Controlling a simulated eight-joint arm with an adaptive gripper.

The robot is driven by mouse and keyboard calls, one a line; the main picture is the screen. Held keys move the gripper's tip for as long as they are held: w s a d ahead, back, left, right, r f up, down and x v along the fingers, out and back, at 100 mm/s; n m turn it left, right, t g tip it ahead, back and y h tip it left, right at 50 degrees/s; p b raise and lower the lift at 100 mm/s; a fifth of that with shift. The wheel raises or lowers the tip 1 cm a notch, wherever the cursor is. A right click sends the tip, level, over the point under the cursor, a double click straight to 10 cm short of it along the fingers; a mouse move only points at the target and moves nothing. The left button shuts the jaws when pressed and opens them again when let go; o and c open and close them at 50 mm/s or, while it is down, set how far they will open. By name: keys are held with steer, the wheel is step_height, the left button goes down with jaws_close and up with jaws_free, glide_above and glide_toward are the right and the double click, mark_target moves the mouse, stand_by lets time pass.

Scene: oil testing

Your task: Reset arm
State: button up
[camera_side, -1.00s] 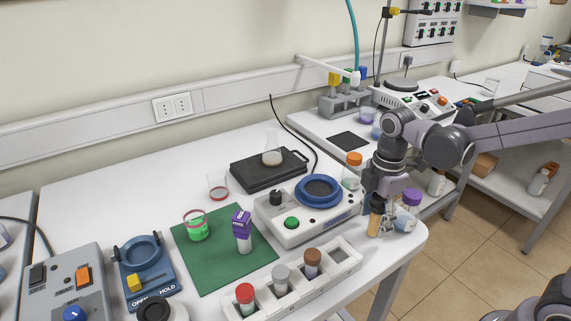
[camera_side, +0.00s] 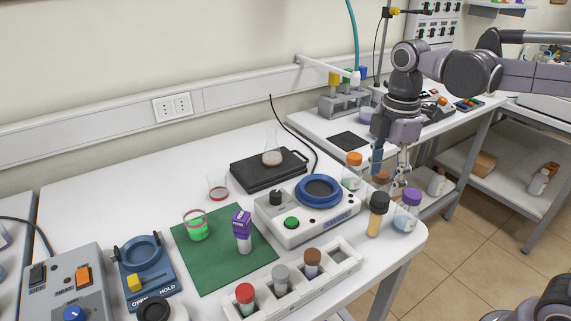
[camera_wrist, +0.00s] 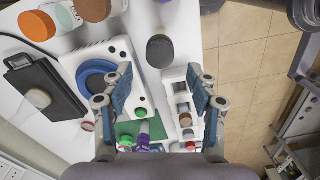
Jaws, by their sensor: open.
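My gripper (camera_side: 388,175) is open and empty, raised above the bench's right end, behind the black-capped amber vial (camera_side: 377,216). The vial stands upright near the bench's right edge, apart from the fingers. In the wrist view my gripper (camera_wrist: 163,93) has its two fingers spread wide, with nothing between the tips. The black cap of the vial (camera_wrist: 160,51) shows ahead of them.
A purple-capped bottle (camera_side: 407,210) and an orange-capped bottle (camera_side: 352,172) stand close by. The hotplate device (camera_side: 305,225), vial rack (camera_side: 345,261) and green mat (camera_side: 205,258) lie to the left. Floor lies beyond the right edge.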

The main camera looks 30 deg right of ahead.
mark_target(375, 217)
step_height(375, 217, down, 12)
step_height(375, 217, up, 10)
steer(key=shift+r, duration=0.25)
steer(key=w+a, duration=0.6)
steer(key=w, duration=0.4)
steer(key=w+a+r+m, duration=0.1)
steer(key=w+a, duration=0.4)
steer(key=w, duration=0.5)
steer(key=shift+a+r, duration=0.15)
steer(key=shift+a, duration=0.25)
stand_by(0.5)
